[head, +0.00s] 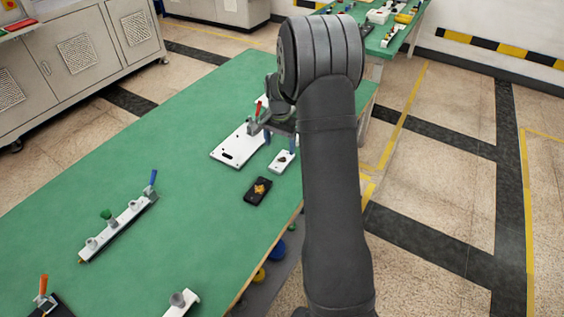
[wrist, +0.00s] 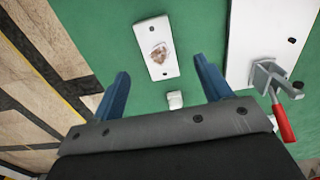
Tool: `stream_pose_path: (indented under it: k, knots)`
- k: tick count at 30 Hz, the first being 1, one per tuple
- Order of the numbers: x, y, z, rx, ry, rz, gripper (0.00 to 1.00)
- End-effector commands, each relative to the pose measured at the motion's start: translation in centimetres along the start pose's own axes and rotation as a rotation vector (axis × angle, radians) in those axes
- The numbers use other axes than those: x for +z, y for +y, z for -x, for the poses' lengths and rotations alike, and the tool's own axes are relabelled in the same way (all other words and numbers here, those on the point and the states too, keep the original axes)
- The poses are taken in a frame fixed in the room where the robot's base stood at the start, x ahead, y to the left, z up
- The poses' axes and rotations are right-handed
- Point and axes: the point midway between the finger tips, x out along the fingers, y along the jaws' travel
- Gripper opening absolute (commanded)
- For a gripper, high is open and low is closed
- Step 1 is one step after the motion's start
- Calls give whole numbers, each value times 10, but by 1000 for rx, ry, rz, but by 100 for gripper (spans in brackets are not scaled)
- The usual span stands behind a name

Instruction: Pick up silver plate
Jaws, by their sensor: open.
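A small pale silver-white plate (wrist: 157,67) lies flat on the green table, with a hole near each end and a mottled patch in its middle. It also shows in the head view (head: 277,167), close to the table's right edge. My gripper (wrist: 162,72) is open, with two blue fingers spread apart. In the head view my arm hides much of the gripper. I cannot tell its exact height over the table.
A larger white plate (head: 229,154) with a red-handled clamp (wrist: 278,105) lies beside the small plate. A black plate (head: 251,198) with an orange-gold patch is nearer the camera. A small white block (wrist: 175,99) shows between the fingers. A long fixture (head: 118,228) stands left; green table between is clear.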

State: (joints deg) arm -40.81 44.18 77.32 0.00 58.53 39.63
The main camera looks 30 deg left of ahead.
Motion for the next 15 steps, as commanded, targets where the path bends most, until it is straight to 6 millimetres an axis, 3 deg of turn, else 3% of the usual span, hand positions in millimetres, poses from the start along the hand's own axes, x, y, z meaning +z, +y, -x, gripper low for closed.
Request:
stream_pose_path:
  k: [3, 10, 15]
  knots:
    - [0, 0, -14, 0, 0, 0, 71]
    - [-2, 1, -25, 1, -1, 0, 71]
    - [-8, 4, -49, 2, -2, 0, 71]
